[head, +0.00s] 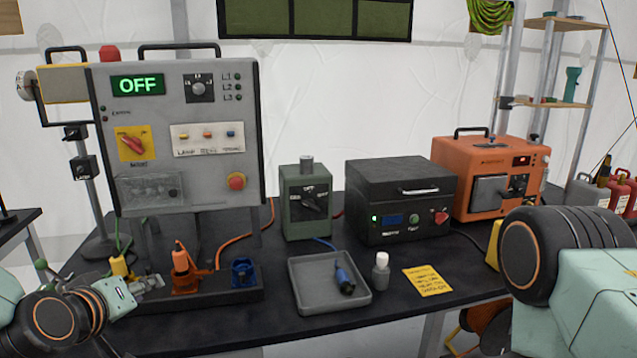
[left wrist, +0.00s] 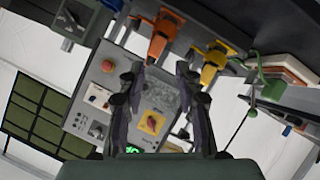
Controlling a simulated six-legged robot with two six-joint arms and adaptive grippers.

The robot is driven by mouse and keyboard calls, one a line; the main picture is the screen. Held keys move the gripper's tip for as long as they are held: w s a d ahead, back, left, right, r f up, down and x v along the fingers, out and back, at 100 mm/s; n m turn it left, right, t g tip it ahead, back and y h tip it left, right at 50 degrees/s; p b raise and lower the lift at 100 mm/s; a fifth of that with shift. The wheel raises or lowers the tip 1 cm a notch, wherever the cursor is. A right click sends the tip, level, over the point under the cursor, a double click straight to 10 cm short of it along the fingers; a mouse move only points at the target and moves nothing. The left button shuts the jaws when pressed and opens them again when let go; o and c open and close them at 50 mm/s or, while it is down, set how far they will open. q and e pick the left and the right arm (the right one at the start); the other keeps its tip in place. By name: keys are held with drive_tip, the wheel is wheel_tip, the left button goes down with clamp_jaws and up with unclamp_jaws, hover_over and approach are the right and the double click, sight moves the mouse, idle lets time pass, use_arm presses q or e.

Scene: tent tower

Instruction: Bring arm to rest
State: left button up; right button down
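My left arm comes in at the lower left of the head view. Its left gripper (head: 148,286) is beside the yellow and orange plugs at the front left of the table. In the left wrist view the two dark fingers of the left gripper (left wrist: 160,72) stand apart with nothing between them. The grey control panel (left wrist: 120,95) shows behind them. My right arm shows only as a thick joint and pale green link at the right of the head view; its gripper is out of frame.
The grey panel (head: 188,105) reading OFF stands behind the orange plug (head: 184,270) and blue plug (head: 242,272). A grey tray (head: 308,290) holds a blue connector (head: 345,278). Green, black and orange boxes line the back.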

use_arm(q)
drive_tip(key=s+d+f+m+g+b, duration=0.1)
drive_tip(key=s+d+f+m+g, duration=0.2)
drive_tip(key=s+f, duration=0.65)
drive_tip(key=s+d+f+m+g, duration=0.15)
drive_tip(key=s+f+g, duration=0.4)
drive_tip(key=f, duration=0.75)
drive_tip(key=s+f+g, duration=0.1)
drive_tip(key=s+f, duration=0.2)
drive_tip(key=s, duration=0.3)
drive_tip(key=s+d+f+m+g+b, duration=0.1)
drive_tip(key=s+f, duration=0.2)
drive_tip(key=s, duration=0.3)
drive_tip(key=s+d+f+m+g, duration=0.1)
drive_tip(key=s+f+g, duration=0.1)
drive_tip(key=s, duration=0.4)
drive_tip(key=shift+s+d+f, duration=0.25)
drive_tip(key=shift+s+f, duration=0.15)
drive_tip(key=shift+f, duration=0.45)
